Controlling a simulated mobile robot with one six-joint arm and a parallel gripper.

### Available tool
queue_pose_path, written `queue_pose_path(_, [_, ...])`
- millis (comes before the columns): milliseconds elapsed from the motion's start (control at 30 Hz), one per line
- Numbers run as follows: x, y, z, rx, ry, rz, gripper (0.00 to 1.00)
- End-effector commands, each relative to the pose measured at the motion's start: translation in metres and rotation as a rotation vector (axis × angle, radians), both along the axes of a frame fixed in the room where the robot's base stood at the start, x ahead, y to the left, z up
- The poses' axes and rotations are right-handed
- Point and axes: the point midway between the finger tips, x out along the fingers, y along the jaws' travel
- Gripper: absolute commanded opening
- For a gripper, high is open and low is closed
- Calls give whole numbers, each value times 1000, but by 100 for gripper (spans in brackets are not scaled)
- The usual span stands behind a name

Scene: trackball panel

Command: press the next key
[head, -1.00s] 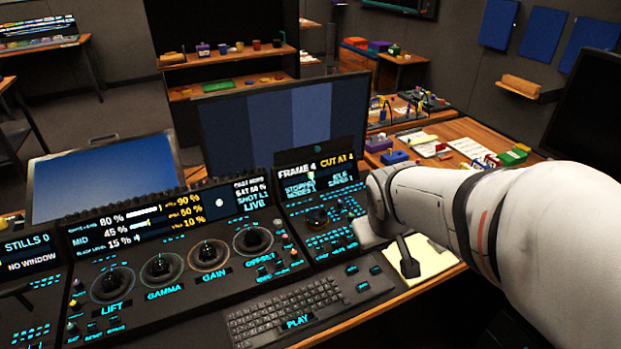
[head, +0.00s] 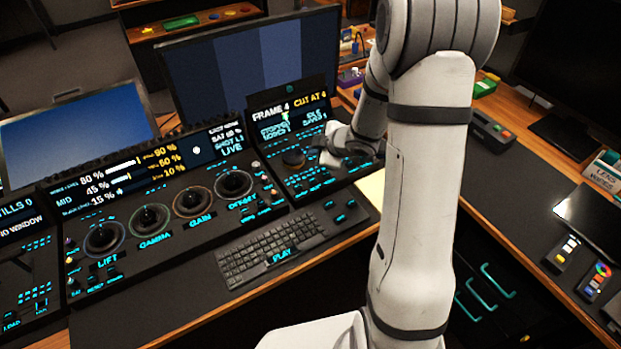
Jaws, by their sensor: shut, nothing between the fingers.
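The key labels are too small to read, so I cannot tell which one is the next key. My arm and gripper hide the section's right edge and some keys. I cannot tell whether the fingertips touch the panel.
A keyboard (head: 270,246) marked "PLAY" lies in front of the panel. Several ringed trackballs, among them the GAIN one (head: 193,202), stand to the left. A yellow note pad (head: 371,188) lies right of the panel. A large monitor (head: 255,68) stands behind.

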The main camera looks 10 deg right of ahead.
Motion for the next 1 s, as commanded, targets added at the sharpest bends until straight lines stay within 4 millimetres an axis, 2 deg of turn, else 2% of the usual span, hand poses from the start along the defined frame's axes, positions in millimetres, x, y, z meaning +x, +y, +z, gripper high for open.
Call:
queue_pose_path(167, [0, 0, -1, 0, 1, -1, 0])
queue_pose_path(367, [0, 0, -13, 0, 1, -1, 0])
queue_pose_path(800, [0, 1, -71, 0, 1, -1, 0])
queue_pose_path(1000, [0, 1, -87, -1, 0, -1, 0])
